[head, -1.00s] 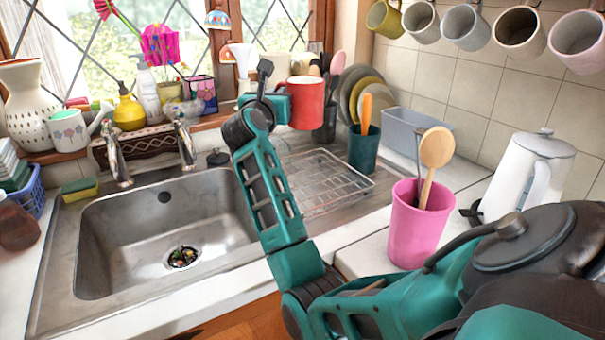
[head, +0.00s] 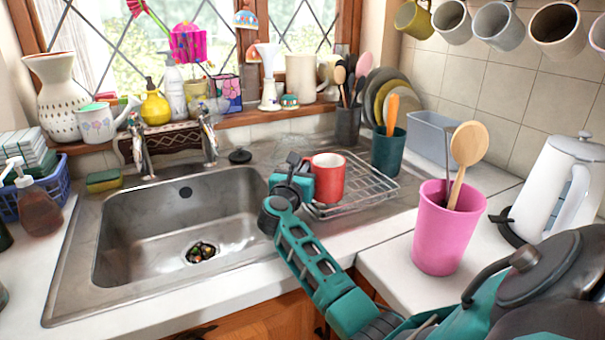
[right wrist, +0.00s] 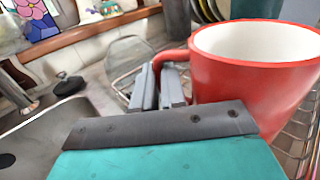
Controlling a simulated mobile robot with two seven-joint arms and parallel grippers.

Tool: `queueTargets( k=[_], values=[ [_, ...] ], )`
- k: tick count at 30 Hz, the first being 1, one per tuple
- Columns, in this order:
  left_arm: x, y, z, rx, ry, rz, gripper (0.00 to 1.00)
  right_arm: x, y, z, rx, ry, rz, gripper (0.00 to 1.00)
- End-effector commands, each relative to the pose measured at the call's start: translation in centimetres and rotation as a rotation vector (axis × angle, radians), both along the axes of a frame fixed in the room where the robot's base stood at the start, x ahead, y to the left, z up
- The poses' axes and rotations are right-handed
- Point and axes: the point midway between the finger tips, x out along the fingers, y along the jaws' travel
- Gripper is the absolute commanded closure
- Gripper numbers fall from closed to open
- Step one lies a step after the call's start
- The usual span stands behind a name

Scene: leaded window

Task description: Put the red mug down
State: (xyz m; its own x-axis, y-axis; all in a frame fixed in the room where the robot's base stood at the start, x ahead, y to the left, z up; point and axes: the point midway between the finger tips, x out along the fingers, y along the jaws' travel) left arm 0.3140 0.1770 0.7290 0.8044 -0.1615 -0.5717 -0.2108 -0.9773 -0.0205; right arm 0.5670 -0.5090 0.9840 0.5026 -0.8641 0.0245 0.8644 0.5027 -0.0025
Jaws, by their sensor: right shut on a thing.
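The red mug (head: 327,178) is upright at the wire drying rack (head: 374,187) right of the sink. Its white inside shows from above in the right wrist view (right wrist: 245,85). My right gripper (head: 297,177) is left of the mug, and in the right wrist view its fingers (right wrist: 166,85) are closed on the mug's handle. The mug's base is low over the rack's left part; I cannot tell whether it touches the wires. My left gripper is not in view.
The steel sink (head: 127,240) is left of the rack. A teal utensil pot (head: 388,153) and a grey tub (head: 432,137) stand behind the rack. A pink cup (head: 446,230) with a wooden spoon and a white kettle (head: 552,185) stand to the right.

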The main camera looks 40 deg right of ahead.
Motion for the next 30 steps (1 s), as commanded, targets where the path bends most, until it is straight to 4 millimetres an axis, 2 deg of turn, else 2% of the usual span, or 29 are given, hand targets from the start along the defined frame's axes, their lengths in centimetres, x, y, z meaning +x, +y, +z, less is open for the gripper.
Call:
queueTargets(
  k=[13, 14, 21, 30],
  values=[
    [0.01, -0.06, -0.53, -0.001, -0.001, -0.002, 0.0, 0.0, 0.01, -0.82, -0.002, -0.002, 0.0, 1.0],
    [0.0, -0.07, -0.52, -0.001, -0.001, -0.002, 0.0, -0.01, 0.0, -0.89, 0.0, -0.001, -0.001, 0.88],
    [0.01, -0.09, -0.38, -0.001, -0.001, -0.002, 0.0, -0.02, 0.0, -0.77, -0.001, -0.001, 0.0, 0.65],
    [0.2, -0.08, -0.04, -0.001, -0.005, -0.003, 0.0, -0.01, 0.0, -0.53, -0.001, -0.001, 0.0, 0.64]
  ],
)
